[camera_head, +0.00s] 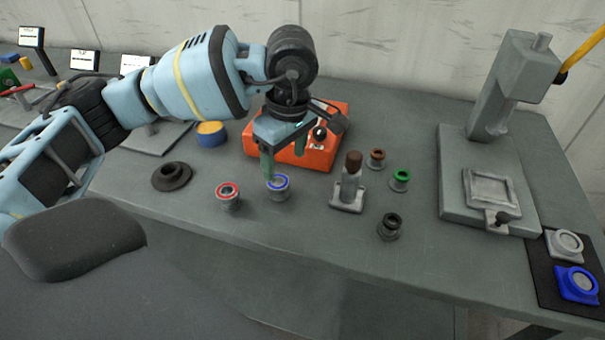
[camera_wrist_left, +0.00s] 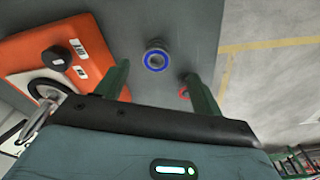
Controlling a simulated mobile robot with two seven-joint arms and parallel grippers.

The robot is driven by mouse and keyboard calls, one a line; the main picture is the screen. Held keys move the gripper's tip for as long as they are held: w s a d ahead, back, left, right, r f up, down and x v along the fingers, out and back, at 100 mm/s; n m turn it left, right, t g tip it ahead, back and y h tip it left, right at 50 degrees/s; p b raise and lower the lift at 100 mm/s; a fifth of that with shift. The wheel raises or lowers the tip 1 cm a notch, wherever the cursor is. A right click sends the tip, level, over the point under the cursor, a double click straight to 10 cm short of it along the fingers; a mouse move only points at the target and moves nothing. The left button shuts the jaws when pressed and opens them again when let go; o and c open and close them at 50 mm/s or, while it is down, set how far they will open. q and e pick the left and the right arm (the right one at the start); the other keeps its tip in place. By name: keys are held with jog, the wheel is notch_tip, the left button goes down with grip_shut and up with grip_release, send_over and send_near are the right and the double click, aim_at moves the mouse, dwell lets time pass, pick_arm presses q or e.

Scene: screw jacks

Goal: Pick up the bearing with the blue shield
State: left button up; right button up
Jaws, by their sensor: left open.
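The bearing with the blue shield (camera_head: 278,193) stands upright on the grey table, its blue ring facing up. It also shows in the left wrist view (camera_wrist_left: 155,58), between and slightly beyond the two green fingertips. My left gripper (camera_head: 283,165) is open and empty, pointing down just above and behind this bearing. Its two fingers show apart in the left wrist view (camera_wrist_left: 156,72). No contact with the bearing is visible. My right gripper is not in view.
A red-ringed bearing (camera_head: 228,198) stands close left of the blue one. An orange box (camera_head: 321,155) with a knob is behind the gripper. A grey post with a brown top (camera_head: 352,180), small green, brown and black-ringed parts, and a grey press (camera_head: 487,150) stand to the right.

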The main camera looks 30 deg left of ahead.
aim_at(279, 175)
pick_arm(q)
jog(key=shift+w+a+r, duration=0.25)
jog(key=shift+a+r, duration=0.05)
jog(key=shift+a, duration=0.05)
jog(key=shift+a+y, duration=0.1)
jog(key=shift+y, duration=0.2)
jog(key=shift+s+f, duration=0.15)
jog(key=shift+a+f, duration=0.2)
jog(key=shift+f, duration=0.65)
jog(key=shift+a+f, duration=0.15)
jog(key=shift+f, duration=0.75)
jog(key=shift+a+f, duration=0.2)
jog(key=shift+f, duration=0.75)
jog(key=shift+a+f, duration=0.15)
jog(key=shift+f, duration=0.75)
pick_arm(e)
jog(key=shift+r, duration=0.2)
pick_arm(q)
jog(key=c, duration=1.1)
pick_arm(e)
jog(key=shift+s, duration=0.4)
pick_arm(q)
jog(key=shift+w+r, duration=0.1)
jog(key=shift+w, duration=0.1)
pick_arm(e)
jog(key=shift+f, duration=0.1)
